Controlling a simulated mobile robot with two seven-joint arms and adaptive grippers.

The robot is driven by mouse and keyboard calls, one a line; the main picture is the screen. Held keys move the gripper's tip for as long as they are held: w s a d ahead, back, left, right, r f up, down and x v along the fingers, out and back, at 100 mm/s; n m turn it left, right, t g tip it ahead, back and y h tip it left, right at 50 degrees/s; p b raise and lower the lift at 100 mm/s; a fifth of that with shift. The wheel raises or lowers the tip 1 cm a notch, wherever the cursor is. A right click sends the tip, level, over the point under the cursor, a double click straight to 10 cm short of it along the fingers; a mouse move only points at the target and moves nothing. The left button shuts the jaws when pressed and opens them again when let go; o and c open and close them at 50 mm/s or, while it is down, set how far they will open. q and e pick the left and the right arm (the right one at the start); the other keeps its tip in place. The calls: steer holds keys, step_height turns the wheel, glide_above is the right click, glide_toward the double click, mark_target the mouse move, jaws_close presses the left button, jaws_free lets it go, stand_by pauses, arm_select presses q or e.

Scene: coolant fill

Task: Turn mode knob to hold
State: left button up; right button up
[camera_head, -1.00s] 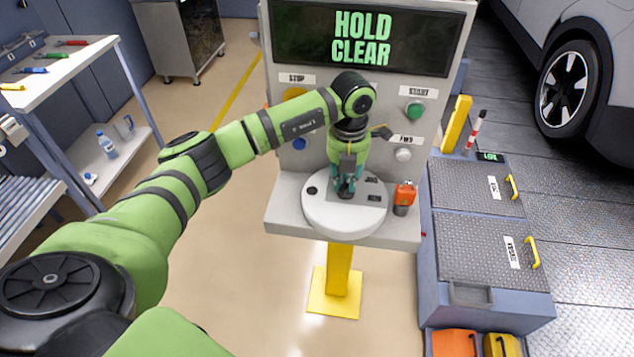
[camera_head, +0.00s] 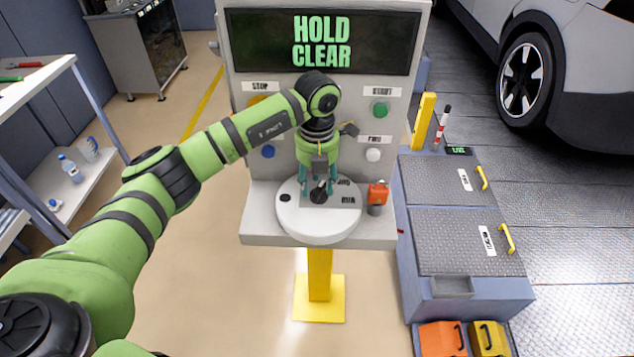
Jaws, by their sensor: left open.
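The black mode knob (camera_head: 319,194) sits on a grey label plate on a round white dial base (camera_head: 318,225), on the console's shelf. Labels show to its right, the lower one like "RUN"; the upper is partly hidden. The knob's exact pointing is too small to tell. My left gripper (camera_head: 317,182) points down just above and behind the knob, its teal fingers apart on either side, with nothing seen held. The console screen (camera_head: 322,42) reads "HOLD CLEAR" in green. My right gripper is out of view.
The console panel has a green button (camera_head: 380,109), a white button (camera_head: 373,154) and a blue button (camera_head: 268,152). An orange and grey item (camera_head: 377,196) stands right of the dial. A cart with yellow handles (camera_head: 465,245) stands at right, shelves at left.

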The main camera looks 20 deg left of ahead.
arm_select(q)
step_height(320, 180, up, 11)
stand_by(0.3)
steer(key=shift+r, duration=0.1)
